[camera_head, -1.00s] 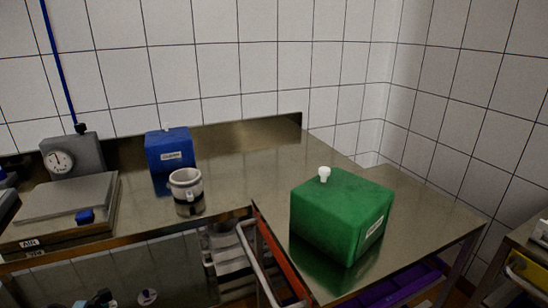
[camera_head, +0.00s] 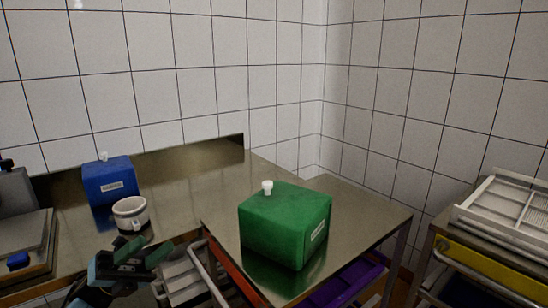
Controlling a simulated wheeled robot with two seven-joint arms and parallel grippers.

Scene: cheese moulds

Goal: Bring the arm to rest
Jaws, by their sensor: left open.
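My left gripper (camera_head: 122,262) is in the lower left of the head view, in front of the steel counter's front edge. Its dark fingers are apart and I see nothing between them. My right gripper is not in view.
A green box (camera_head: 285,222) with a white knob stands on the steel table at centre. A blue box (camera_head: 110,181) stands at the back left, near the scale (camera_head: 25,238). A white tray (camera_head: 508,208) lies on a cart at right. Tiled walls close the back.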

